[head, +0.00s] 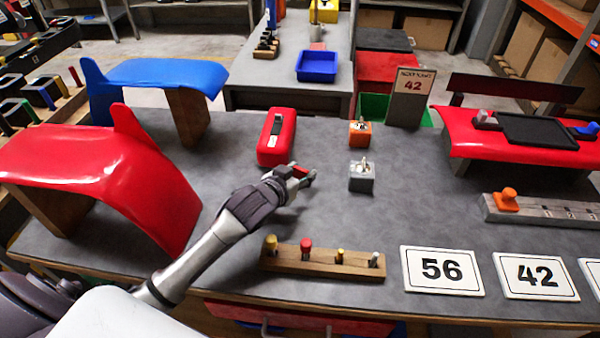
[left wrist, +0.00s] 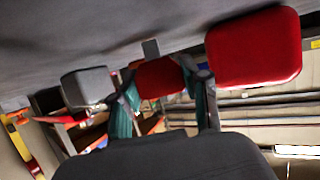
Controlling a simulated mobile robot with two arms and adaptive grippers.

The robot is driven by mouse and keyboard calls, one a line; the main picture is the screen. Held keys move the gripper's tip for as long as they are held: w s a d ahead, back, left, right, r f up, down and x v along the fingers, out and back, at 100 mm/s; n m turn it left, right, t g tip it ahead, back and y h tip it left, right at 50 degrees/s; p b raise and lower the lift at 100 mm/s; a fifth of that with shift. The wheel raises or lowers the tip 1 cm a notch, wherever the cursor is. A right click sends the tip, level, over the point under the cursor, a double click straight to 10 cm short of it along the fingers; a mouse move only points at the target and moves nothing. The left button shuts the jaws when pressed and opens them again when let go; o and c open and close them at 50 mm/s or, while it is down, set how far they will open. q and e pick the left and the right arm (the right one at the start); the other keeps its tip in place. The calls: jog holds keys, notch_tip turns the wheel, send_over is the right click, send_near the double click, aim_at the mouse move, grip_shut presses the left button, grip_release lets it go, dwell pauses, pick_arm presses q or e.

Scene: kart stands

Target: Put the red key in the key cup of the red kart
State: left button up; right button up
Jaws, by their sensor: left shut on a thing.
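My left gripper (head: 302,175) is shut on a small red piece, the red key (head: 299,171), held over the middle of the grey table. In the left wrist view, the red key (left wrist: 158,78) shows between the two fingers (left wrist: 160,90); its full shape is hidden. A red box (head: 268,150) with a dark strip on top lies just behind the gripper, and it also shows in the left wrist view (left wrist: 255,48). A red kart body (head: 120,165) stands at the left. I cannot make out which part is its key cup. My right gripper is not in view.
An orange block (head: 360,133) and a grey block (head: 361,178) stand right of the gripper. A wooden peg rack (head: 320,262) and number cards (head: 443,270) lie along the front edge. A blue kart body (head: 160,75) stands behind; a red stand (head: 460,135) is at the right.

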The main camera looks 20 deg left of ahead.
pick_arm(q)
jog(key=shift+f, duration=0.15)
jog(key=o, duration=0.9)
jog(key=shift+o, duration=0.2)
